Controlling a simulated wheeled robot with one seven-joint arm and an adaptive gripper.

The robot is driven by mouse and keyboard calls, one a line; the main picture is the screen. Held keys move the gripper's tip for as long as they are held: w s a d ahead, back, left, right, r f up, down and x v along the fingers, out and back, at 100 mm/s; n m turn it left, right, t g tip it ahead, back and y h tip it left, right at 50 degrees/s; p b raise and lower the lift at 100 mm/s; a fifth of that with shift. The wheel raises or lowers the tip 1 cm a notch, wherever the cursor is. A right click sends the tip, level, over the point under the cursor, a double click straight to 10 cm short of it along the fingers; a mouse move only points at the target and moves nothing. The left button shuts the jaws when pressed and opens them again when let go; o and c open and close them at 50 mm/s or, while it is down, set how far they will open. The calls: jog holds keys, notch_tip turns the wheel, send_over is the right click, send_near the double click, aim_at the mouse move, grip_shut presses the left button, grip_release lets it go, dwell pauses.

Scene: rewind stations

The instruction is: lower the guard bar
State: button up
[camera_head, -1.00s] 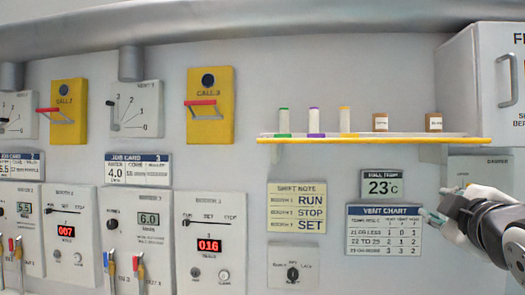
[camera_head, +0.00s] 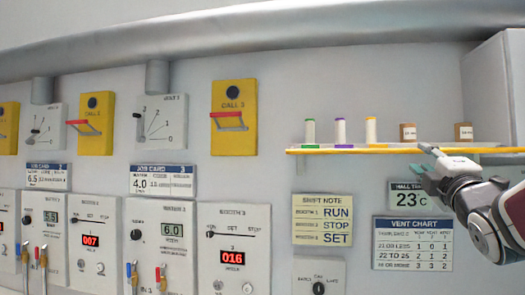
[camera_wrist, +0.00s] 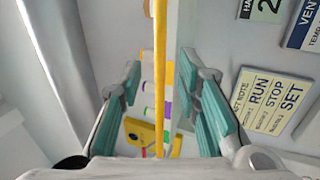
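Yellow call boxes hang on the wall, each with a dark round button and a red-gripped bar on thin arms. The red bar (camera_head: 229,114) on the CALL 3 box (camera_head: 243,145) sticks out below its button; another red bar (camera_head: 82,123) is on the box to its left (camera_head: 97,145). No part is labelled guard bar. My gripper (camera_head: 437,157) is at the right, by the shelf's front edge, well right of the CALL 3 box. In the wrist view my gripper (camera_wrist: 160,82) is open with nothing held; a yellow box (camera_wrist: 138,132) shows beyond the fingers.
A shelf with a yellow front edge (camera_head: 400,151) holds several spools and two brown boxes; in the wrist view its edge (camera_wrist: 160,50) runs between the fingers' lines. A white cabinet (camera_head: 490,90) stands at right. Panels and signs fill the lower wall.

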aim_at(416, 152)
jog(key=shift+p+x, duration=0.45)
jog(key=shift+x, duration=2.6)
grip_shut()
